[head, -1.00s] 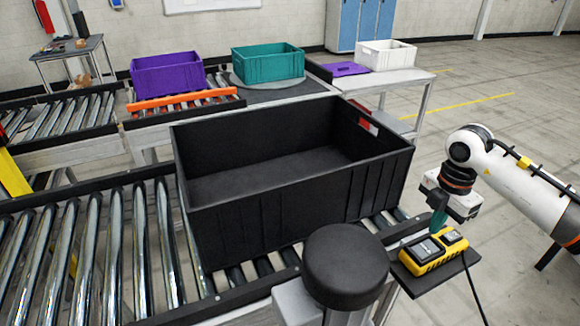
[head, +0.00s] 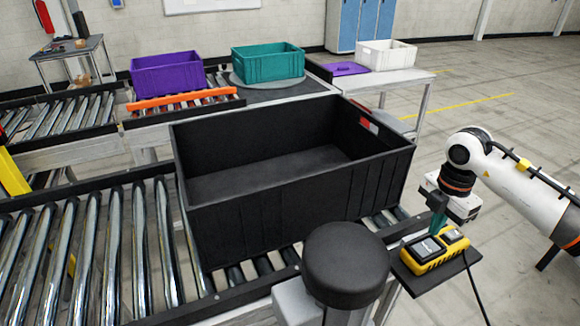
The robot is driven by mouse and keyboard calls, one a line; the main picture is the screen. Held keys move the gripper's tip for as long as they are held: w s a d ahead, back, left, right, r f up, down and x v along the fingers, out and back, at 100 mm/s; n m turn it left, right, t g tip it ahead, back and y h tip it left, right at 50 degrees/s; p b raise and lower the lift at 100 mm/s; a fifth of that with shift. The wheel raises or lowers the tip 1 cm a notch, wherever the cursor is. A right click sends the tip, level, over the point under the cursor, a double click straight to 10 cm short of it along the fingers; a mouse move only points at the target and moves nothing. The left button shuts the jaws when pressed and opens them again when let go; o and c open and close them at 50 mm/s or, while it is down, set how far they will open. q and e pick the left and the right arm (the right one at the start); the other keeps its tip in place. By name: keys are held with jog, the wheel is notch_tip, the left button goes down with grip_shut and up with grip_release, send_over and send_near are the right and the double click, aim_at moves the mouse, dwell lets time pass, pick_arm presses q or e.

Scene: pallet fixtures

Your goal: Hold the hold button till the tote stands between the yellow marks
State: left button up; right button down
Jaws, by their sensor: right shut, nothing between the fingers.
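The large empty black tote (head: 300,205) stands on the roller conveyor in the middle of the head view. A yellow control box (head: 432,262) with two dark buttons sits on a small black shelf at the right; I cannot tell which is the hold button. My right gripper (head: 436,229) is shut and empty, pointing down at the box's far edge. Its fingertips are close to the two buttons, and I cannot tell whether they touch. My left gripper is not in view. I cannot make out a clear pair of yellow marks beside the tote.
Bare rollers (head: 95,250) extend left of the tote. Behind stand a purple tote (head: 168,75), a teal tote (head: 268,66) and a white tote (head: 386,56). An orange bar (head: 182,98) crosses the rollers before the purple one. A cable hangs from the control box.

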aim_at(426, 247)
jog(key=shift+f+b, duration=1.7)
jog(key=shift+f, duration=0.95)
jog(key=shift+r, duration=0.1)
dwell(1.2)
notch_tip(426, 247, up, 7)
jog(key=p, duration=0.5)
